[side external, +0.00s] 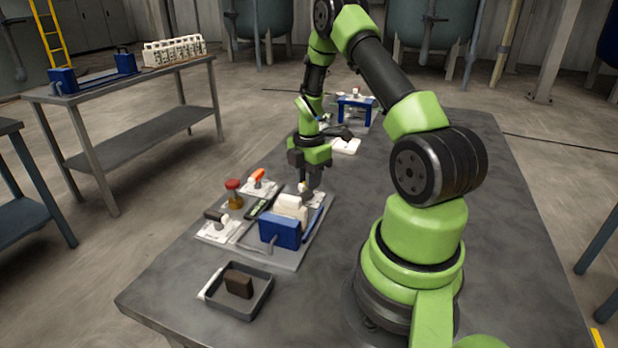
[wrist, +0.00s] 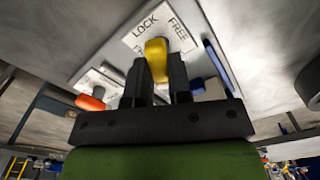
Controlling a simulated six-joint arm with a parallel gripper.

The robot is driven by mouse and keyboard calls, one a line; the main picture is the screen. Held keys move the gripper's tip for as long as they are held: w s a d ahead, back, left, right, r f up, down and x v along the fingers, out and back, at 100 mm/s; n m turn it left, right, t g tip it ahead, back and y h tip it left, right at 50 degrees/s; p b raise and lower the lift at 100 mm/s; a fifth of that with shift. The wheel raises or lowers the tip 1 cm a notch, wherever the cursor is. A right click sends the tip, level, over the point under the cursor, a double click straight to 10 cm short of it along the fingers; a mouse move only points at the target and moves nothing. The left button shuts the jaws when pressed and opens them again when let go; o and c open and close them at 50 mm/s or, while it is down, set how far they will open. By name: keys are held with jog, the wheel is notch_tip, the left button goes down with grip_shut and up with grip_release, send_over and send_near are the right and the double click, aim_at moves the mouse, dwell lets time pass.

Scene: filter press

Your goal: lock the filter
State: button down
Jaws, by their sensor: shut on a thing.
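A yellow handle (wrist: 156,60) stands between the fingers of my gripper (wrist: 157,80) in the wrist view. My gripper is shut on it. Behind the handle is a white plate (wrist: 150,36) marked LOCK on the left and FREE on the right. I cannot tell which mark the handle points to. In the side view my gripper (side external: 309,184) reaches down at the far end of a grey panel (side external: 287,258) and mostly hides the handle. On the panel, white blocks (side external: 291,207) stand behind a blue block (side external: 280,231).
An orange handle (side external: 257,174), a red knob (side external: 233,185) and a dark handle (side external: 215,216) stand on the panel's left. A dark tray (side external: 258,308) with a brown block (side external: 239,283) lies in front. A blue stand (side external: 355,108) is farther back. The table's right side is clear.

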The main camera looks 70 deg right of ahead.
jog(key=n, duration=0.5)
jog(key=shift+n, duration=0.4)
dwell(0.3)
jog(key=c, duration=1)
grip_release()
jog(key=shift+c, duration=0.2)
notch_tip(320, 180, up, 10)
